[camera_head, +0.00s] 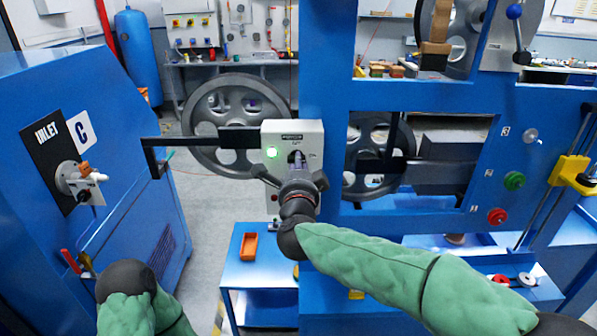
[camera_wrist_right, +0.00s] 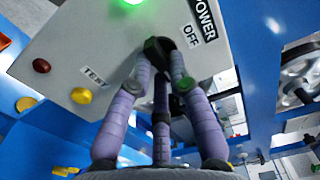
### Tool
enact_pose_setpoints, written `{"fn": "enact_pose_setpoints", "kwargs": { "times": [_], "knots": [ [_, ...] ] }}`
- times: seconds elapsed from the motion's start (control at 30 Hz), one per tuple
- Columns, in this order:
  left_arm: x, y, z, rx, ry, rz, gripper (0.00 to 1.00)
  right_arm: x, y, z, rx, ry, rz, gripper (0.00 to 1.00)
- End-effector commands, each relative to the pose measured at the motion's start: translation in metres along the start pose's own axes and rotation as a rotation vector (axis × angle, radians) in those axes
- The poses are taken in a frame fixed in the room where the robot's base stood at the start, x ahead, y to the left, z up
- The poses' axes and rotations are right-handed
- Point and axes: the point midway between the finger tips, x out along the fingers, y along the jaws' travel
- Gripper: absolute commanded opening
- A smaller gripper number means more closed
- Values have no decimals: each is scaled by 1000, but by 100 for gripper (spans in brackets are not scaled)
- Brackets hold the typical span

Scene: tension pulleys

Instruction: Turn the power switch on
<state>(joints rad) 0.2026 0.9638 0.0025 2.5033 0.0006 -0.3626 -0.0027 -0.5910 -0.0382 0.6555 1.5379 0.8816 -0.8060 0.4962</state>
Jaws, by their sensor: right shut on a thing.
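The grey power switch box (camera_head: 308,135) is mounted on the blue machine frame near the middle of the head view. Its green lamp (camera_head: 271,152) is lit, and the lamp also shows in the wrist view (camera_wrist_right: 130,3). My right gripper (camera_head: 296,170) reaches up to the front of the box. In the right wrist view its purple fingers (camera_wrist_right: 162,68) are closed around the black switch knob (camera_wrist_right: 156,45), next to the "POWER" and "OFF" labels. The fingers partly hide the knob, and its exact angle is hard to tell. My left gripper is out of view; only part of that arm shows at bottom left.
A red button (camera_wrist_right: 41,66) and a yellow button (camera_wrist_right: 81,95) sit on the panel near the "TEST" label. A blue inlet cabinet (camera_head: 60,130) stands left. A low blue table (camera_head: 245,273) with an orange bin (camera_head: 249,246) is below the box. Spoked wheels are behind.

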Motion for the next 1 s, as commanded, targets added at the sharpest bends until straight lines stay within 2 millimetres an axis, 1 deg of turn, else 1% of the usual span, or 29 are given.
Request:
{"fn": "enact_pose_setpoints", "kwargs": {
  "times": [0.03, 0.6, 0.63, 0.7, 1.0],
  "knots": [
    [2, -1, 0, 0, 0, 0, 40, 0, 3, 1, 12, -1, 4, 0],
    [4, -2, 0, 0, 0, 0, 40, 0, 3, 1, 41, 0, 5, 0],
    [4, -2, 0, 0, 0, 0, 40, 0, 3, 1, 41, 0, 5, 25],
    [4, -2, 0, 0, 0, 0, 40, 0, 3, 1, 41, 0, 5, 44],
    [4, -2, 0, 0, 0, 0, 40, 0, 1, 0, 40, 0, 2, 44]
  ]
}}
